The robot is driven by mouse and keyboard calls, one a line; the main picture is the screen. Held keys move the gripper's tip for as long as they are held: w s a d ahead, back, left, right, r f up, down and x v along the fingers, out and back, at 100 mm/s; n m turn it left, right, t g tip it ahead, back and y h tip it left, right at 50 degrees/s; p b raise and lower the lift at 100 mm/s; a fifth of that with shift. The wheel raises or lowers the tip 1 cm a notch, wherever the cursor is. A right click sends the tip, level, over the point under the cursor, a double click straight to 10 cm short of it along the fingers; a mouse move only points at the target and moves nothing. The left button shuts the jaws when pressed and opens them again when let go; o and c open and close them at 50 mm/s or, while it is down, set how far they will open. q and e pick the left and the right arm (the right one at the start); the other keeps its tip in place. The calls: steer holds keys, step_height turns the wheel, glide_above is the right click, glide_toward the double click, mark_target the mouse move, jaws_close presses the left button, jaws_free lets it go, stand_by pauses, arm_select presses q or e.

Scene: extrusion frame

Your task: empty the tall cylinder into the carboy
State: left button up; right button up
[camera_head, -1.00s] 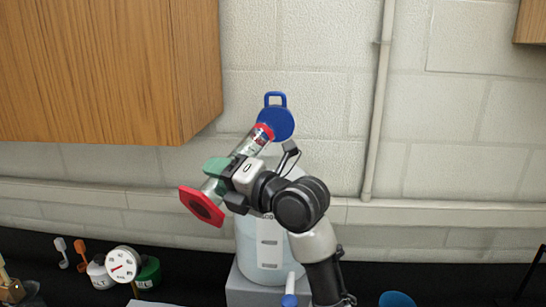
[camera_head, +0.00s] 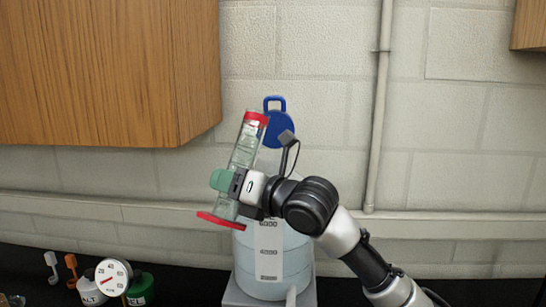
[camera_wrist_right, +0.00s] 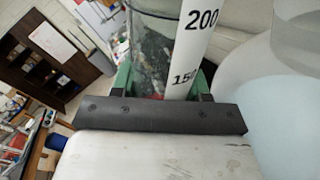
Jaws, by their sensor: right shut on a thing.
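The tall cylinder (camera_head: 243,150) is clear, with a red band at its top and a red foot (camera_head: 221,220). It leans slightly right at the top, mouth up, in front of the carboy. My right gripper (camera_head: 229,182) is shut on its lower part, with green finger pads. In the right wrist view the cylinder (camera_wrist_right: 152,50) stands between the fingers, with a scale marked 150 and 200. The carboy (camera_head: 268,255) is translucent, with pale blue liquid and a white scale strip. Its blue cap (camera_head: 277,128) shows above and behind, swung up. My left gripper is not in view.
The carboy stands on a grey block (camera_head: 235,297) on the black bench. A dial gauge (camera_head: 113,277), a green-labelled bottle (camera_head: 140,288) and a white bottle stand at lower left. A wooden cabinet (camera_head: 100,75) hangs at upper left. A pipe (camera_head: 378,110) runs down the wall at right.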

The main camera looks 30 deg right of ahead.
mark_target(232, 156)
steer(key=shift+d+r+n+p, duration=0.1)
steer(key=shift+r+n+p, duration=0.1)
steer(key=shift+n+p, duration=0.35)
steer(key=r+n+p, duration=0.1)
steer(key=r+p, duration=0.1)
steer(key=p, duration=0.1)
steer(key=r+n+p, duration=0.2)
steer(key=r+p, duration=0.1)
steer(key=shift+w+d+r+n, duration=0.15)
steer(key=shift+w+d+n, duration=0.05)
steer(key=shift+n, duration=0.05)
steer(key=shift+w+d+n, duration=0.25)
steer(key=shift+d+n, duration=0.1)
steer(key=shift+n, duration=0.65)
steer(key=shift+r, duration=0.1)
steer(key=shift+a, duration=0.15)
